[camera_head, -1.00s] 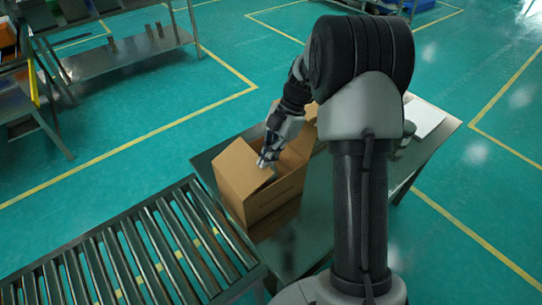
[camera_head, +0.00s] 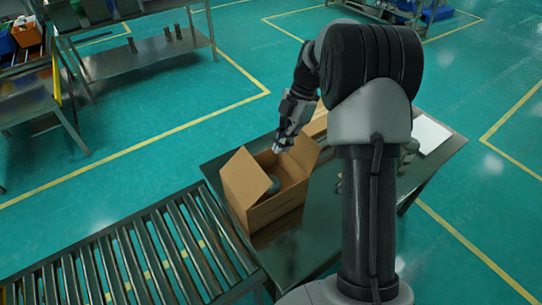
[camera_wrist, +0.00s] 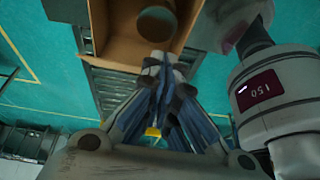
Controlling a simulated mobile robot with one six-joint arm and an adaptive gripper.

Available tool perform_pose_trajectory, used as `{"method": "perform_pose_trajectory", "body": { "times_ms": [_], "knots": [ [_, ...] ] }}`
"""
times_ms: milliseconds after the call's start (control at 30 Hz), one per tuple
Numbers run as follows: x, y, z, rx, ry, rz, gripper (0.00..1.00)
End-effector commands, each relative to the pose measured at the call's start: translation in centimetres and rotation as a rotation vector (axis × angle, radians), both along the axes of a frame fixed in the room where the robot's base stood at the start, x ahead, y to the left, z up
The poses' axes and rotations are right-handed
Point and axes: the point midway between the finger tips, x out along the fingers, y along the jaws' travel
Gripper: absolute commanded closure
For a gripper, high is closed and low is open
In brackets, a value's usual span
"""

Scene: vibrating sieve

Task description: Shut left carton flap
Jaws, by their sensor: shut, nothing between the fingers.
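An open cardboard carton (camera_head: 277,207) stands on the metal table, and its interior shows at the top of the wrist view (camera_wrist: 120,50). Its left flap (camera_head: 244,180) stands up, tilted. Another flap (camera_head: 305,151) stands up on the far right side. A round grey-green object (camera_head: 273,184) sits inside, and it also shows in the wrist view (camera_wrist: 157,22). My gripper (camera_head: 279,150) is above the carton's far side, near the right flap and apart from the left flap. Its fingers (camera_wrist: 163,62) are together and empty.
A roller conveyor (camera_head: 150,260) lies left of the metal table (camera_head: 290,245). A second cardboard box (camera_head: 316,122) is partly hidden behind my arm. A white sheet (camera_head: 430,135) lies at the table's far right. Shelving (camera_head: 150,60) stands at the back left.

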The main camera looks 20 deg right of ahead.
Motion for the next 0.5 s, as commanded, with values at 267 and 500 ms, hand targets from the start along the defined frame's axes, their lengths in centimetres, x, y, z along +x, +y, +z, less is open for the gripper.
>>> {"method": "perform_pose_trajectory", "body": {
  "times_ms": [267,500],
  "knots": [
    [-2.1,8.7,8.4,-0.181,-0.070,-0.007,1.00],
    [-2.4,9.6,6.5,-0.196,-0.077,-0.015,1.00]
  ]
}}
